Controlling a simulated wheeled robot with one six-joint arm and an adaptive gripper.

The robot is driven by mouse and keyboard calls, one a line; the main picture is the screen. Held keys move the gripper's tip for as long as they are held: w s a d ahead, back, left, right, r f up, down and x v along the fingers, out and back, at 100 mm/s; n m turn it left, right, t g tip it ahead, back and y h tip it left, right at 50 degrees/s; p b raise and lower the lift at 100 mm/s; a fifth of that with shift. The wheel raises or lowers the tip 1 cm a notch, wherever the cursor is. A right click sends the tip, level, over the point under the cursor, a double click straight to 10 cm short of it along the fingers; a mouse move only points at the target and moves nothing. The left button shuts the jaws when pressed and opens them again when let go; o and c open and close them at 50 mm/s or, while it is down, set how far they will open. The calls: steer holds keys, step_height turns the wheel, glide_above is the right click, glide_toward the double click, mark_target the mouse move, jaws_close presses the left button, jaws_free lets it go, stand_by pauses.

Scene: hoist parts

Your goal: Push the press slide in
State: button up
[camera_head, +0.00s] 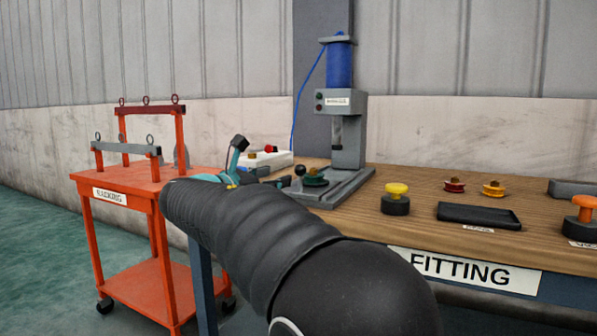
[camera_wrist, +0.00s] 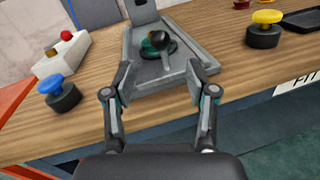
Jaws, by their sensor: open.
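The press (camera_head: 339,130) stands on the workbench, with a blue cylinder on top and a grey base. On the base, out in front of the column, sits the press slide (camera_head: 315,181), a dark green round piece with a black knob. The slide also shows in the wrist view (camera_wrist: 150,54), with its knob and a short grey bar over it. My gripper (camera_wrist: 160,78) is open and empty. Its two fingers are spread at the near end of the press base, one on each side. I cannot tell whether they touch the base. In the head view my arm hides most of the gripper.
A white box with a red button (camera_wrist: 62,53) and a blue-topped knob (camera_wrist: 59,92) are left of the press. A yellow-topped knob (camera_head: 396,198) and a black tray (camera_head: 478,216) are to its right. An orange cart (camera_head: 140,180) stands left of the bench.

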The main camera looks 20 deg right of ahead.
mark_target(296, 170)
steer(key=x, duration=1)
steer(key=shift+d, duration=0.1)
steer(key=shift+c, duration=0.2)
jaws_close()
